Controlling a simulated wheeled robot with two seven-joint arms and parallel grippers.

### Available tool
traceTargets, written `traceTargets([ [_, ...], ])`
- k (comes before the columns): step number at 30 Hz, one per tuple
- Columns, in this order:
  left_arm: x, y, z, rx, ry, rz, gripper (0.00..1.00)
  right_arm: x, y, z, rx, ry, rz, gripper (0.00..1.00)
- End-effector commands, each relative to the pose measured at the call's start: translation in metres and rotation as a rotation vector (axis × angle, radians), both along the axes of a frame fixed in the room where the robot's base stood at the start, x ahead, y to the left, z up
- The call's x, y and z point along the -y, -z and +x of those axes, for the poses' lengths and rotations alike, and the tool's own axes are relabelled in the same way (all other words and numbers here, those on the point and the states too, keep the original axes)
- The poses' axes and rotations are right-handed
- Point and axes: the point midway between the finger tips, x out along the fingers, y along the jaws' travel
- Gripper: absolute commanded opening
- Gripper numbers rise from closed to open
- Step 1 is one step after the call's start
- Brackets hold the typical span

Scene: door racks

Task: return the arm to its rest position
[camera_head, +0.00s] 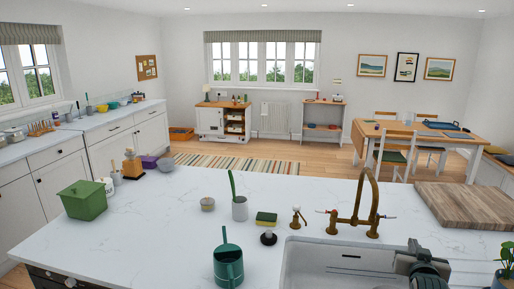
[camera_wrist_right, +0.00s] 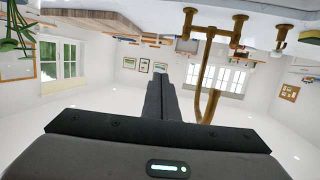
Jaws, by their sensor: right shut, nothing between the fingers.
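My right gripper (camera_head: 414,246) shows at the lower right of the head view, over the right part of the white sink (camera_head: 325,262). Its dark fingers are shut together with nothing between them, and they also show in the right wrist view (camera_wrist_right: 158,80). That wrist view is upside down. The brass tap (camera_head: 358,205) stands behind the sink, apart from the gripper, and it shows close by in the wrist view (camera_wrist_right: 212,75). My left gripper is not in view.
The white counter holds a green watering can (camera_head: 228,268), a green bin (camera_head: 83,201), a sponge (camera_head: 266,219) and a cup (camera_head: 239,210). A wooden board (camera_head: 468,206) lies right of the tap, and a plant (camera_head: 507,262) stands at the right edge. The counter's middle left is clear.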

Motion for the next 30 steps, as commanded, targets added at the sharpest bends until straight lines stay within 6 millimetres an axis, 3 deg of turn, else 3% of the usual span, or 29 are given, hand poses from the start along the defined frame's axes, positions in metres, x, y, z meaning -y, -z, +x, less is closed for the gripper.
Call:
traceTargets([
  [11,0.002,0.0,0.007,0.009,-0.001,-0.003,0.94,-0.032,0.047,-0.033,-0.119,-0.053,-0.002,0.0],
  [17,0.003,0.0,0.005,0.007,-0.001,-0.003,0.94,-0.063,0.091,-0.07,-0.239,-0.106,0.0,0.0],
  [20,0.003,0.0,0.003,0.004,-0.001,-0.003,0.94,-0.086,0.119,-0.1,-0.322,-0.146,0.004,0.0],
  [23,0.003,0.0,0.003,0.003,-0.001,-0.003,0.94,-0.114,0.153,-0.143,-0.432,-0.198,0.013,0.0],
  [30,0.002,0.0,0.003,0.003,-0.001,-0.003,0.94,-0.183,0.216,-0.262,-0.697,-0.334,0.047,0.0],
])
